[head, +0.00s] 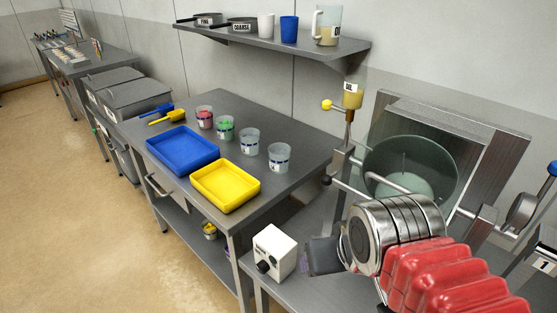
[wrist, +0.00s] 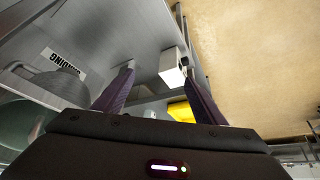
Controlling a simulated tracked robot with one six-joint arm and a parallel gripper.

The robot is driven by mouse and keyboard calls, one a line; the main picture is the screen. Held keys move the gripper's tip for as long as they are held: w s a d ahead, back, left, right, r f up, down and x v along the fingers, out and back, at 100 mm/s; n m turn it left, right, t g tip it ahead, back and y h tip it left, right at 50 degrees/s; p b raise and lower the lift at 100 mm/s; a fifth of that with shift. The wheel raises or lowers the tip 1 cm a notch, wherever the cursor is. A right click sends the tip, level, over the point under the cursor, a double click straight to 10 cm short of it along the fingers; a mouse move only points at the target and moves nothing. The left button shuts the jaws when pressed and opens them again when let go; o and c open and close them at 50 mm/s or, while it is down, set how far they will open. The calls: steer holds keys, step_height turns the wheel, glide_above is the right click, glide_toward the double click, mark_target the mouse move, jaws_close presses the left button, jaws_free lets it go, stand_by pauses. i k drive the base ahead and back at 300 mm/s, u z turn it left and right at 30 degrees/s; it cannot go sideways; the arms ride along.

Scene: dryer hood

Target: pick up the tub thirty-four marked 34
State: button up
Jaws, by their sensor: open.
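Several small clear tubs stand upright in a row on the grey steel table: one with red contents (head: 205,118), one with green contents (head: 225,128), and two pale ones, a middle tub (head: 250,142) and a right-hand tub (head: 279,156). Each has a marking, but it is too small to read, so I cannot tell which is 34. My gripper (head: 322,256) is right of and nearer than the tubs, beside a white control box (head: 273,252). In the wrist view my gripper (wrist: 157,70) is open, with nothing between its fingers; no tub can be made out there.
A shelf (head: 270,40) hangs above. A metal machine with a round drum (head: 408,165) stands at right.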

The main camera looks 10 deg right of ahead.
mark_target(280, 153)
steer(key=u, duration=0.05)
steer(key=k, duration=0.65)
steer(key=u, duration=0.55)
steer(key=i, duration=1.2)
steer(key=u, duration=0.45)
